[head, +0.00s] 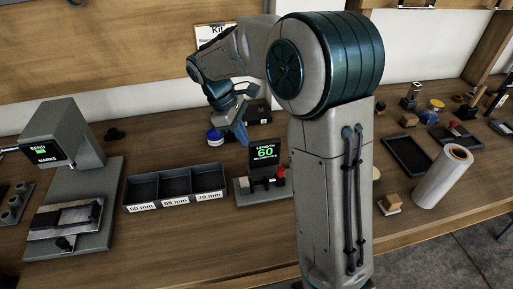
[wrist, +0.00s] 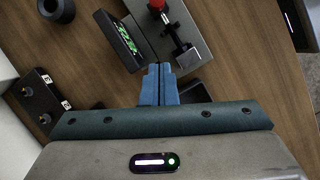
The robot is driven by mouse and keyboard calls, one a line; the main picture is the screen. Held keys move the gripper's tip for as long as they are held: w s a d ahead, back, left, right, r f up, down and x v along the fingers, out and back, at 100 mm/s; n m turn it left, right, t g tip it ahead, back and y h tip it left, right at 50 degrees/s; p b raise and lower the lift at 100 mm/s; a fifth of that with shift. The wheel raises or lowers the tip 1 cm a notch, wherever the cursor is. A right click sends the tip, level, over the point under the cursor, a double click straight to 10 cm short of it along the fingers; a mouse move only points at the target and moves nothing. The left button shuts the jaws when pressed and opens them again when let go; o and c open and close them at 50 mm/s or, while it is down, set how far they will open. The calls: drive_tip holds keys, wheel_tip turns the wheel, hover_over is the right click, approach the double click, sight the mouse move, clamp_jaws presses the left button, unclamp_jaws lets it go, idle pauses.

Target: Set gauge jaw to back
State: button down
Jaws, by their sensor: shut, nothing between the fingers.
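The gauge (head: 245,186) stands on the bench with a black screen (head: 263,156) reading LENGTH 60 MILLIMETRES. A red knob (head: 280,171) and a dark jaw part sit on its grey base. In the wrist view the gauge base (wrist: 196,30), the red knob (wrist: 157,4) and a metal-and-dark jaw part (wrist: 187,54) show beyond my fingertips. My gripper (head: 243,142) is above and behind the gauge screen. Its blue fingers (wrist: 159,70) are shut together and empty, apart from the gauge in the picture. My arm partly covers the gauge's right side in the head view.
A grey bending machine (head: 75,135) stands farther left. A white roll (head: 443,176) and a dark tray (head: 407,155) lie to the right.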

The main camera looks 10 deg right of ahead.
approach(276, 175)
drive_tip(key=a+f, duration=0.1)
drive_tip(key=f, duration=0.1)
drive_tip(key=w+a+f, duration=0.1)
drive_tip(key=shift+a+f, duration=0.15)
drive_tip(key=shift+f, duration=0.25)
drive_tip(key=d, duration=0.1)
drive_tip(key=s+d, duration=0.1)
drive_tip(key=d, duration=0.1)
drive_tip(key=shift+s, duration=0.2)
drive_tip(key=shift+s+d+f, duration=0.1)
drive_tip(key=shift+s+d, duration=0.05)
drive_tip(key=shift+d, duration=0.15)
